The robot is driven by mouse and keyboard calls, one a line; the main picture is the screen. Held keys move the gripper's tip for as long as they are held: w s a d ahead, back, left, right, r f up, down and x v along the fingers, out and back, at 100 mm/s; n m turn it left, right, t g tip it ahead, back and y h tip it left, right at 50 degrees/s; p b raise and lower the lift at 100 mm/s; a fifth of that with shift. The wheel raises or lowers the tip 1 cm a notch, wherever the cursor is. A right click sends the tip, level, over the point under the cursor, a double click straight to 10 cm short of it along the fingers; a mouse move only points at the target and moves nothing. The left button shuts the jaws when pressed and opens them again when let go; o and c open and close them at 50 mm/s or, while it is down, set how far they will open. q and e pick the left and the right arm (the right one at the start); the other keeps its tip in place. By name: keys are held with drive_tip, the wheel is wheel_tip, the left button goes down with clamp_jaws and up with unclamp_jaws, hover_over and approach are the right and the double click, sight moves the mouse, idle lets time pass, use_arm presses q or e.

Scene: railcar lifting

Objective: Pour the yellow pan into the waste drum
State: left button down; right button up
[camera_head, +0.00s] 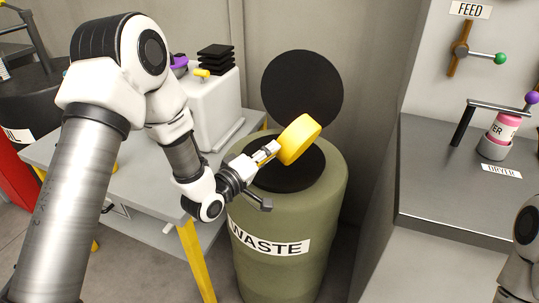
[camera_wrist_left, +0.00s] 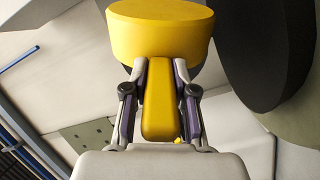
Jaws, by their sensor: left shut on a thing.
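The yellow pan (camera_head: 299,139) is tilted on its side above the dark round opening of the green waste drum (camera_head: 290,215). My left gripper (camera_head: 268,152) is shut on the pan's handle and holds the pan up over the drum. In the left wrist view the pan (camera_wrist_left: 160,35) shows its outer side, and its handle lies between the two fingers of the left gripper (camera_wrist_left: 160,100). The pan's inside is hidden in both views. Part of my right arm shows at the lower right edge, but its gripper is out of view.
A black round lid (camera_head: 303,88) stands raised behind the drum's opening. A grey table (camera_head: 150,181) with a white machine (camera_head: 213,105) is left of the drum. A grey counter (camera_head: 440,180) with a pink container (camera_head: 502,127) and a "DRYER" label is at right.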

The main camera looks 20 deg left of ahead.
use_arm(q)
wheel_tip(320, 180, up, 2)
drive_tip(key=m, duration=0.3)
drive_tip(key=shift+m, duration=0.8)
drive_tip(key=shift+r, duration=0.15)
drive_tip(key=shift+r+m, duration=0.4)
drive_tip(key=shift+m, duration=0.3)
wheel_tip(320, 180, up, 2)
drive_tip(key=m, duration=0.4)
drive_tip(key=shift+p, duration=0.4)
drive_tip(key=m, duration=0.1)
drive_tip(key=r+m, duration=0.1)
drive_tip(key=shift+s+m, duration=0.1)
drive_tip(key=shift+m, duration=0.3)
